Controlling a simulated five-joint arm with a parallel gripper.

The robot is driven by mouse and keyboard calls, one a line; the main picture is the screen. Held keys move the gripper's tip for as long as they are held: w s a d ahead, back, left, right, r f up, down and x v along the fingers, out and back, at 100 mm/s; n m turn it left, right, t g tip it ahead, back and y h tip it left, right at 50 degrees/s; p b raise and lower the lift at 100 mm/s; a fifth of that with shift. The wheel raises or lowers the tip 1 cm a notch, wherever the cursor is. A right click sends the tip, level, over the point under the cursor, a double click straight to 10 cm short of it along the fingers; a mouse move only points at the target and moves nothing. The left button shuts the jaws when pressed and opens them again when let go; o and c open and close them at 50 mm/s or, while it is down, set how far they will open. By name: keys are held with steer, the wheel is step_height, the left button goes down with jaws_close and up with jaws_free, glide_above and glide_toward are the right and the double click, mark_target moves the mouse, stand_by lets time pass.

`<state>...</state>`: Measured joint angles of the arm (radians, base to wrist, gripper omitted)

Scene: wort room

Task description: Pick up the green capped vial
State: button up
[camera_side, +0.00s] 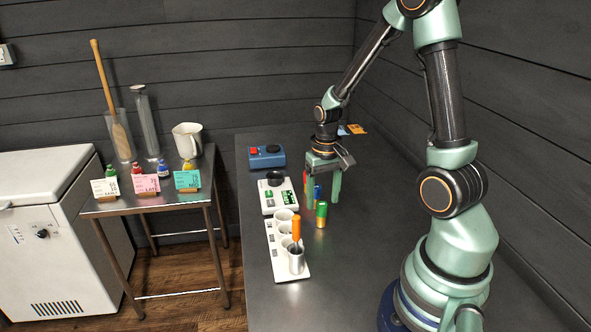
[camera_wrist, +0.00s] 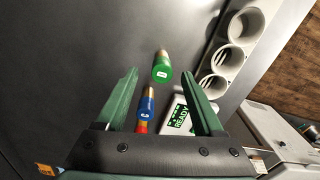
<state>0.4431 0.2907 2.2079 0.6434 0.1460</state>
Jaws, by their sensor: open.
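The green capped vial (camera_side: 321,215) stands upright on the dark bench, right of the white cup rack. It also shows in the wrist view (camera_wrist: 162,70), just beyond the fingertips and roughly midway between them. My gripper (camera_side: 324,203) is open and empty, fingers pointing down, just behind the green vial in the side view. In the wrist view my gripper (camera_wrist: 160,74) has its two green fingers spread apart. The blue capped vial (camera_wrist: 147,106) and the red capped vial (camera_wrist: 142,127) appear between the fingers, nearer the palm.
A white rack of cups (camera_side: 275,258) stands left of the vials, with an orange-handled tool (camera_side: 295,228) at its front. A white scale (camera_side: 268,199) and a blue device (camera_side: 266,157) stand behind it. The bench right of the vials is clear.

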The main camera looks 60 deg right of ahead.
mark_target(322, 214)
steer(key=shift+a+f, duration=0.15)
steer(key=shift+f, duration=2.65)
jaws_close()
